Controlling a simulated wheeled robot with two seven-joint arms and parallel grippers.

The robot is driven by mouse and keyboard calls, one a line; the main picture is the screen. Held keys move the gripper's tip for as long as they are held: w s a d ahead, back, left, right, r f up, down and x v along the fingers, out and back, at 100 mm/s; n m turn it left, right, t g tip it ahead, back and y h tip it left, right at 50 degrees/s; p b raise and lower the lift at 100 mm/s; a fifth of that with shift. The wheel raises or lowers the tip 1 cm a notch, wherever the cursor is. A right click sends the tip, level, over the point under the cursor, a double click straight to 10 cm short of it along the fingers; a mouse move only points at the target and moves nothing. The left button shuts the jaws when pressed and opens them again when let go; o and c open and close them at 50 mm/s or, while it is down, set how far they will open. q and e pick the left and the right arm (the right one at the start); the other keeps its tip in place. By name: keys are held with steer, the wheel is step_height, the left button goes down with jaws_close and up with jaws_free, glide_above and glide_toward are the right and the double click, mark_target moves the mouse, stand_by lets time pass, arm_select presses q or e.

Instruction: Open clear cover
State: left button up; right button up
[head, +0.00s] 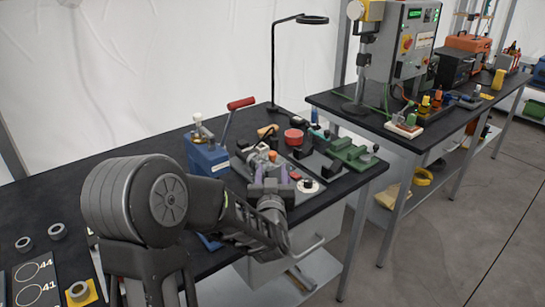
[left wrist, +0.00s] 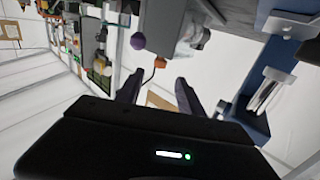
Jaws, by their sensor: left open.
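I cannot make out a clear cover in either view. A grey control cabinet (head: 412,45) with a green display and red and yellow buttons stands on the farther bench; any cover on it is too small to tell. My left gripper (head: 271,172) is over the right part of the near bench, in front of small tools and fixtures. In the left wrist view its two dark fingers (left wrist: 158,92) stand apart with nothing held between them. A dark purple ball (left wrist: 138,41) and a small orange part (left wrist: 160,62) show beyond the fingertips. My right gripper is not in view.
A gap separates the benches.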

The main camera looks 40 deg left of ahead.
mark_target(273, 156)
arm_select(q)
steer(key=p+x, duration=0.1)
steer(key=x, duration=0.6)
steer(key=shift+w+a, duration=0.2)
steer(key=shift+w, duration=0.15)
steer(key=shift+c, duration=0.6)
jaws_close()
stand_by(0.5)
